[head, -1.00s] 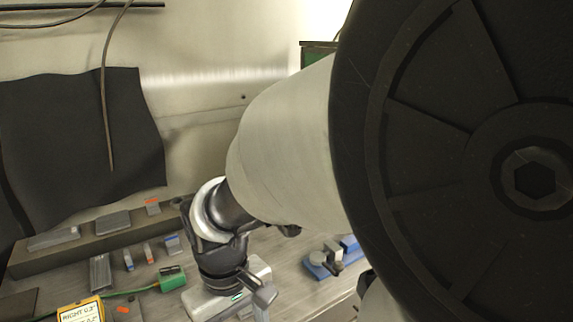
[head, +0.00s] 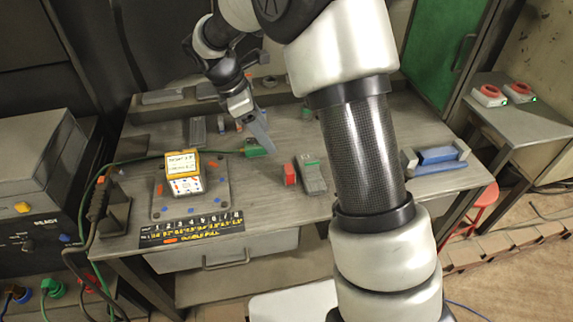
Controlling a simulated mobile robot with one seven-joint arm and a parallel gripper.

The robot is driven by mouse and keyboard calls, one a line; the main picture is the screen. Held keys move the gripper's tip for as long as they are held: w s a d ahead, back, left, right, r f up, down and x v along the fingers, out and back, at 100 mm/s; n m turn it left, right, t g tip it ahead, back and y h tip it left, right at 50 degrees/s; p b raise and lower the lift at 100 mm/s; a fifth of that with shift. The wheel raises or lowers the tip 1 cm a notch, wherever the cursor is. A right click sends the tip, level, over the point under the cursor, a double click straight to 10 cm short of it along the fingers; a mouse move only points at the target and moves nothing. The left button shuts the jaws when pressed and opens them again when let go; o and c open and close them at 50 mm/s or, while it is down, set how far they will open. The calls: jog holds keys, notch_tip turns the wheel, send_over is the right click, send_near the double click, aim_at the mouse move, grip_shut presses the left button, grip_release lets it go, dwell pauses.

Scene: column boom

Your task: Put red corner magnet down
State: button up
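A small red block (head: 289,174), which may be the red corner magnet, stands on the workbench (head: 265,210). It is beside a grey block with a green top (head: 312,175); I cannot tell if they touch. My gripper (head: 262,136) points down over the back middle of the bench, behind and left of the red block and apart from it. A grey-blue flat piece shows at its end; I cannot tell whether it is a finger or a held thing. Its opening is too small and hidden to judge.
A yellow-framed box (head: 180,165) stands on a plate at the left, behind a numbered black strip (head: 192,228). A green connector (head: 256,148) with a cable lies near my gripper. Blue and grey blocks (head: 436,156) are at the right. The front middle of the bench is clear.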

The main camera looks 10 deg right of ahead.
aim_at(288, 169)
jog(key=x, duration=1.1)
jog(key=shift+f, duration=0.1)
jog(key=x, duration=0.5)
jog(key=shift+s, duration=0.2)
jog(key=c, duration=1.5)
